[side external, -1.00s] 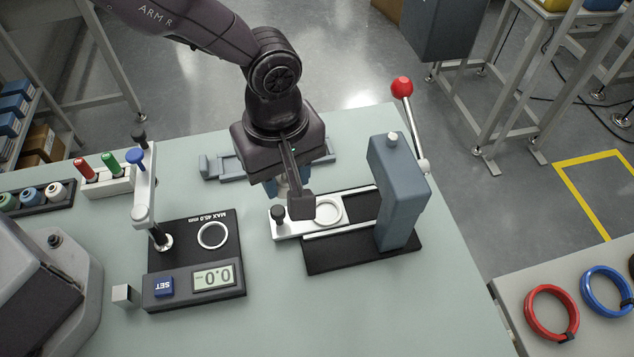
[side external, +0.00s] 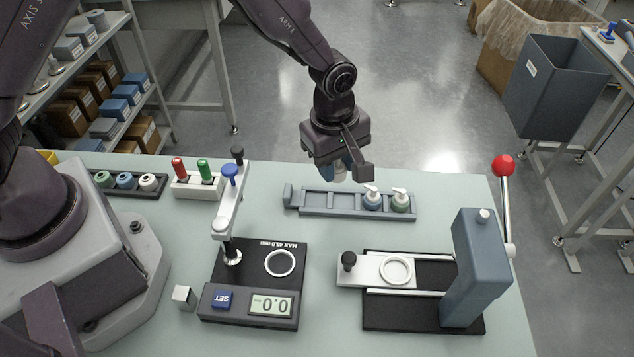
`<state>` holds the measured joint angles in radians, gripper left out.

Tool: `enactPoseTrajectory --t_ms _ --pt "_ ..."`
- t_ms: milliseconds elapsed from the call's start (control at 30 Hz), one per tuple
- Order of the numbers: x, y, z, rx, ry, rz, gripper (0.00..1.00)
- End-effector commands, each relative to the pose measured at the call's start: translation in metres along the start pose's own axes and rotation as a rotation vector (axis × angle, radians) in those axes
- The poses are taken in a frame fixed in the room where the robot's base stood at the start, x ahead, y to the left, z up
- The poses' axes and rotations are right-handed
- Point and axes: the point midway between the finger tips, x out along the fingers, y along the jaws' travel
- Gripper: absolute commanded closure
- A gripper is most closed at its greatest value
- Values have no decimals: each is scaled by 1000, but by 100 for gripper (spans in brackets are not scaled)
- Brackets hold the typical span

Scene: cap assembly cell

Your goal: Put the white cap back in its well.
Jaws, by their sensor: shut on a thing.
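A white cap (side external: 148,182) sits at the right end of the black cap tray (side external: 162,192) on the left, beside a blue cap (side external: 126,180) and a green cap (side external: 103,179). My gripper (side external: 345,172) is far from that tray, above the blue-grey rack (side external: 316,211) at the back of the table. It is shut on a pale thing (side external: 340,177), mostly hidden by the fingers and hand, so I cannot tell its shape. A blue bottle (side external: 372,201) and a green bottle (side external: 400,204), both with white pump tops, stand in the rack's right part.
A press (side external: 477,265) with a red-knobbed lever stands at the right. Its slide (side external: 367,270) carries a ring-shaped seat, which looks empty. A gauge (side external: 250,308) reading 0.0 has an arm and post. A holder (side external: 190,187) with coloured handles stands behind it. The front middle is clear.

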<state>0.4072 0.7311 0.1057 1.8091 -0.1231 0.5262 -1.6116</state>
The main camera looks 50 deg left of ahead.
Motion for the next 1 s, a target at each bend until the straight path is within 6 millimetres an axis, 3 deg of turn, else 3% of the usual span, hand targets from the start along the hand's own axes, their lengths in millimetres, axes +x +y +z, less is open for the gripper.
enactPoseTrajectory --t_ms 167,700,1000 --pt "-1 18 3 3 -1 24 76" --pt "50 13 3 4 -1 29 76" --pt "64 12 3 5 -1 31 76"
